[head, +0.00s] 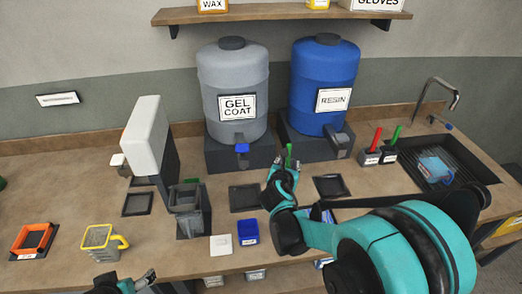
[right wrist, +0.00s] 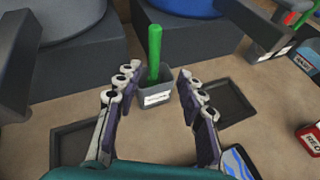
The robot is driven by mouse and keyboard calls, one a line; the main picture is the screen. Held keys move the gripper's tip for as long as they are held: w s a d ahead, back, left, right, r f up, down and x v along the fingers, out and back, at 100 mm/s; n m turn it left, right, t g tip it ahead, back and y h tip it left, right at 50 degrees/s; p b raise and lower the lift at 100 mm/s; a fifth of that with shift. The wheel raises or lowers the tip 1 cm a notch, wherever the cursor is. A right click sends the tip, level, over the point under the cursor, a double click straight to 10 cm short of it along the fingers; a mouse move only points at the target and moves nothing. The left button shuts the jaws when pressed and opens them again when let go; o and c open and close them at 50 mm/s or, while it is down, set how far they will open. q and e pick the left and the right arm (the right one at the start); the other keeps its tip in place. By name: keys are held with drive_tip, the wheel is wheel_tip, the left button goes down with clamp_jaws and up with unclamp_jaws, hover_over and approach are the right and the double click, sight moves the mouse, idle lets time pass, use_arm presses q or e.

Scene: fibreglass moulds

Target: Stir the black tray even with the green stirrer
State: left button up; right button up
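A green stirrer (head: 289,152) stands upright behind my right gripper (head: 283,176). In the right wrist view the stirrer (right wrist: 154,52) stands in a small grey labelled cup (right wrist: 154,96). My right gripper (right wrist: 155,76) is open there, its fingers apart on either side of the stirrer in the picture; I see no contact. Several shallow black trays lie on the bench: left (head: 137,204), middle (head: 244,198) and right (head: 330,187). I cannot tell which one the task names. My left gripper (head: 138,284) is partly cut off at the bottom edge; its opening is unclear.
Grey gel coat (head: 233,85) and blue resin (head: 325,85) barrels stand behind. Red-handled (head: 375,140) and green-handled (head: 396,136) tools stand in holders beside the sink (head: 450,172). A yellow jug (head: 100,238) and orange frame (head: 33,240) sit left.

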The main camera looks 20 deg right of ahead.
sight(289, 144)
drive_tip(key=shift+n, duration=0.9)
drive_tip(key=shift+w+a+r+b+x, duration=0.15)
drive_tip(key=shift+b+x, duration=0.2)
drive_tip(key=shift+x, duration=1.1)
drive_tip(key=shift+w+a+r+b+x, duration=0.15)
drive_tip(key=shift+b+x, duration=0.2)
drive_tip(key=shift+x, duration=1.1)
drive_tip(key=shift+w+a+r+b+x, duration=0.15)
drive_tip(key=shift+b+x, duration=0.2)
drive_tip(key=shift+x, duration=1.1)
drive_tip(key=shift+d+f, duration=0.1)
clamp_jaws()
drive_tip(key=shift+r+p, duration=4.2)
drive_tip(key=shift+r, duration=1.3)
